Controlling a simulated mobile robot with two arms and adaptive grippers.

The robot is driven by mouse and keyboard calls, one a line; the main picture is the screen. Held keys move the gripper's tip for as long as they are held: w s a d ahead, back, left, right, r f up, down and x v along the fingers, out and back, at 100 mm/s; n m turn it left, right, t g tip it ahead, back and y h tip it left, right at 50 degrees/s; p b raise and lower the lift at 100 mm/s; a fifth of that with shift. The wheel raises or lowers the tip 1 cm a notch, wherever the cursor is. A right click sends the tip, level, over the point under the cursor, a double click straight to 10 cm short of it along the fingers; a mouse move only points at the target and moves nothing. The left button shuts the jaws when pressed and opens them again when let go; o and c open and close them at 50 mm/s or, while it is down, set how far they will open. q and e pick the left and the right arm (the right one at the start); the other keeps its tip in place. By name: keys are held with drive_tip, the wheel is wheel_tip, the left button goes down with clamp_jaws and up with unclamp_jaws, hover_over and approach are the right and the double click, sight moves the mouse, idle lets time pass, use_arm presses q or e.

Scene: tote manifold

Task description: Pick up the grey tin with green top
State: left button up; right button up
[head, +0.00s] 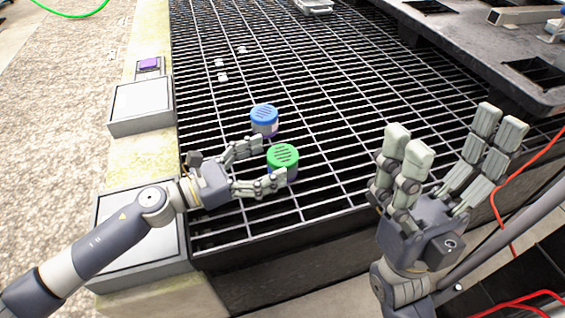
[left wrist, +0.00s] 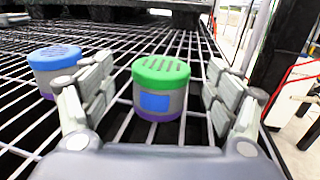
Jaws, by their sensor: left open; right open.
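The grey tin with a green top (head: 283,157) stands upright on the metal grating (head: 310,196). It has a blue label and a purple base in the left wrist view (left wrist: 160,85). My left gripper (head: 266,166) is open, with its fingers on either side of the green-topped tin. In the left wrist view there are gaps between the tin and both fingers. My right gripper (head: 448,160) is open and empty, at the right, away from the tin.
A tin with a blue top (head: 264,118) stands close behind the green-topped one, and just outside a finger of my left gripper in the left wrist view (left wrist: 55,68). A dark raised table (head: 480,50) is at the right. Small white pieces (head: 221,77) lie farther back on the grating.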

sight(296, 151)
use_arm(q)
drive_tip(key=shift+f+x, duration=0.15)
drive_tip(key=shift+x, duration=0.95)
drive_tip(key=shift+f+x, duration=0.1)
drive_tip(key=shift+x, duration=1.05)
drive_tip(key=shift+s, duration=0.15)
drive_tip(key=c, duration=1.2)
